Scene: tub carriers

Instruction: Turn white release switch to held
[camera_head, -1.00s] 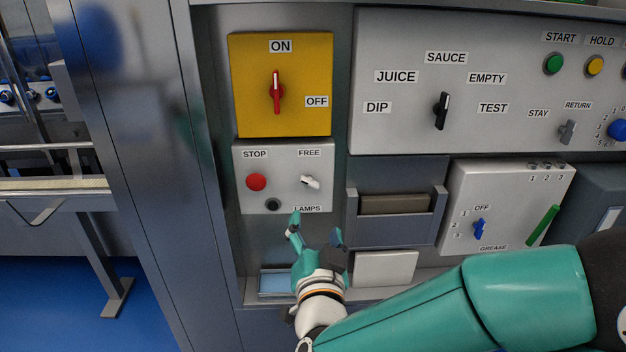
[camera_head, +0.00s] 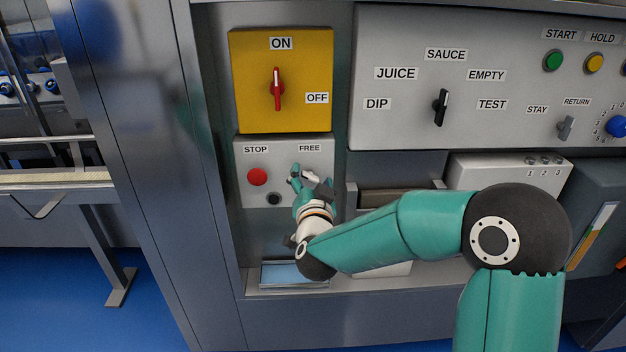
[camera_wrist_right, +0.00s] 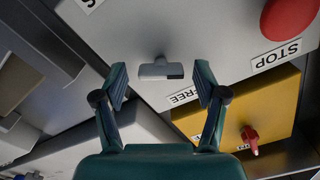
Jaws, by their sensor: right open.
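The white release switch (camera_head: 311,175) is on a light grey panel (camera_head: 249,189), just below its FREE label, and is partly covered by my right gripper in the head view. In the right wrist view the switch (camera_wrist_right: 161,70) shows as a short pale bar between and beyond the fingertips. My right gripper (camera_head: 312,180) is open in front of it, one finger on each side. The right wrist view shows the open fingers (camera_wrist_right: 160,84) with clear gaps to the bar; I see no contact. No HELD label is readable. My left gripper is out of view.
A red STOP button (camera_head: 257,177) and a dark round knob (camera_head: 273,199) share the panel. A yellow plate with a red ON/OFF switch (camera_head: 277,89) is above. An open holder (camera_head: 386,196) juts out to the right, and a ledge (camera_head: 400,283) runs below.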

